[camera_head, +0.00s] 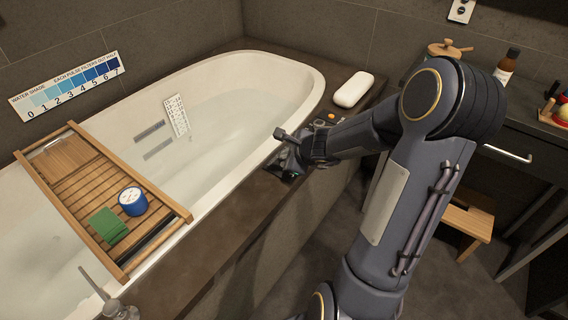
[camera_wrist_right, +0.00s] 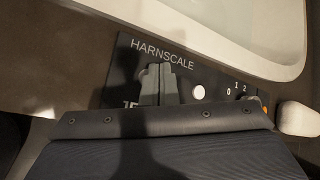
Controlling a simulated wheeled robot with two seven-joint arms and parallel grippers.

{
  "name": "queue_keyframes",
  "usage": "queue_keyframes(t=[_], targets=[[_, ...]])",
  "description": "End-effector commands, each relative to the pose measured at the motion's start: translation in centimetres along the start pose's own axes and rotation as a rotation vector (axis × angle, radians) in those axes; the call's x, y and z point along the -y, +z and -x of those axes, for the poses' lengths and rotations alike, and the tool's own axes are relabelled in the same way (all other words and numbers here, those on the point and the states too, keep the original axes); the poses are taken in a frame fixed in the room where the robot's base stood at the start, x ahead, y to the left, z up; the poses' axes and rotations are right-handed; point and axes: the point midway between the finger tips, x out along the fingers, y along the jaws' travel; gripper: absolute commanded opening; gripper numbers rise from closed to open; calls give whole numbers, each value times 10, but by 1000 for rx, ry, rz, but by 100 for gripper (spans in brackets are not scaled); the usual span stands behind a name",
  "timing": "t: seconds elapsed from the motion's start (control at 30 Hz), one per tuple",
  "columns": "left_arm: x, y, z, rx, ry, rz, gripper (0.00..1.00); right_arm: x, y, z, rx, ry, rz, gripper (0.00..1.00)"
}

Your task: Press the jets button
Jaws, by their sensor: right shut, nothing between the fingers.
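A dark control panel (camera_wrist_right: 125,75) marked HARNSCALE is set in the brown tub ledge. It carries a white round button (camera_wrist_right: 198,91), a dial scale with 0, 1 and 2, and an orange spot. A cut-off label starting with J shows at the panel's lower left; I cannot see which button it belongs to. My right gripper (camera_wrist_right: 161,82) is shut and empty, with its fingers over the middle of the panel, left of the white button. I cannot tell whether they touch it. In the head view the right gripper (camera_head: 288,160) hides most of the panel. My left gripper is not in view.
The white bathtub (camera_head: 240,85) holds water, with a wooden tray (camera_head: 65,165) across it bearing a blue-and-white round item and green cloth. A white soap-like block (camera_head: 353,89) lies on the ledge beyond my arm. A tap (camera_head: 117,309) stands at the front.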

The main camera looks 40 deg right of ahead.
Motion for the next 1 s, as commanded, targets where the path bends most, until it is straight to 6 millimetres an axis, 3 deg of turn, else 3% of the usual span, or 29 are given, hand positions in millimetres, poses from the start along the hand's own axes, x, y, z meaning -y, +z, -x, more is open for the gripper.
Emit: queue_keyframes(t=[1.0], targets=[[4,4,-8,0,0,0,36,-4,-4,-6,0,0,0,0]])
